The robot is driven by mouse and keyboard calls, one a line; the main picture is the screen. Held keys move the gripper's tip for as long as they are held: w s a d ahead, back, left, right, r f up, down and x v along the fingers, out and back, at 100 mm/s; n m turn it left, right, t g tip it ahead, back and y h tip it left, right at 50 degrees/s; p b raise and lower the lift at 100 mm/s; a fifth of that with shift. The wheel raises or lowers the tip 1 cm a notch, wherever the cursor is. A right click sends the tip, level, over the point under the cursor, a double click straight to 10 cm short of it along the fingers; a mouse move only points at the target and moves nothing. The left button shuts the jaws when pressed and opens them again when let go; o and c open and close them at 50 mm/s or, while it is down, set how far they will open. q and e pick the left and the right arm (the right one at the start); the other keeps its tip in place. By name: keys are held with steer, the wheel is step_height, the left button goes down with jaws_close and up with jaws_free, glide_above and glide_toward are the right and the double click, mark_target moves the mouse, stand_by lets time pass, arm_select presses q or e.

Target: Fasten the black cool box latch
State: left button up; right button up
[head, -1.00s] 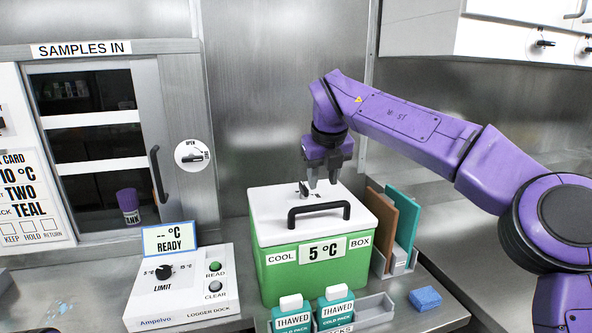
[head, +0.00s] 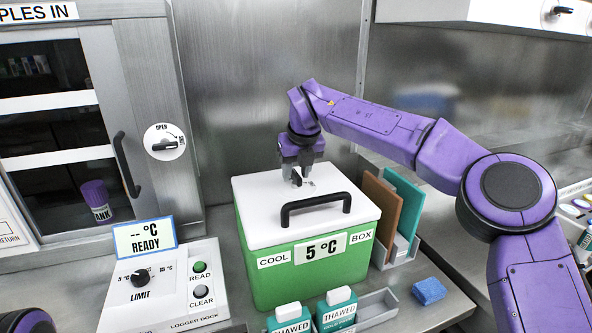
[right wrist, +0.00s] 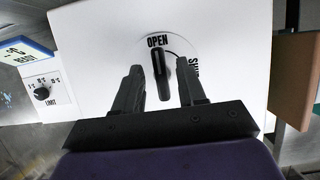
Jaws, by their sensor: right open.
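The green cool box (head: 310,275) stands on the bench with its white lid (head: 258,228) on. The black latch (right wrist: 162,75) is a short lever on the lid; in the right wrist view it lies close to the OPEN mark, with SHUT printed to its right. My right gripper (head: 298,176) is at the lid's rear part, pointing down. In the right wrist view my right gripper (right wrist: 160,68) is open, with one finger on each side of the latch and gaps visible. Whether a finger touches it I cannot tell. My left gripper is out of view.
A black carry handle (head: 316,203) rises from the lid in front of the gripper. Brown and teal panels (head: 402,205) stand in a rack to the right. Thawed cold packs (head: 336,312) stand in front, the logger dock (head: 160,285) to the left. A blue sponge (head: 429,290) lies right.

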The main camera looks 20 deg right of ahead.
steer(key=shift+s+r, duration=0.15)
steer(key=shift+s, duration=0.25)
steer(key=shift+w, duration=0.15)
jaws_close()
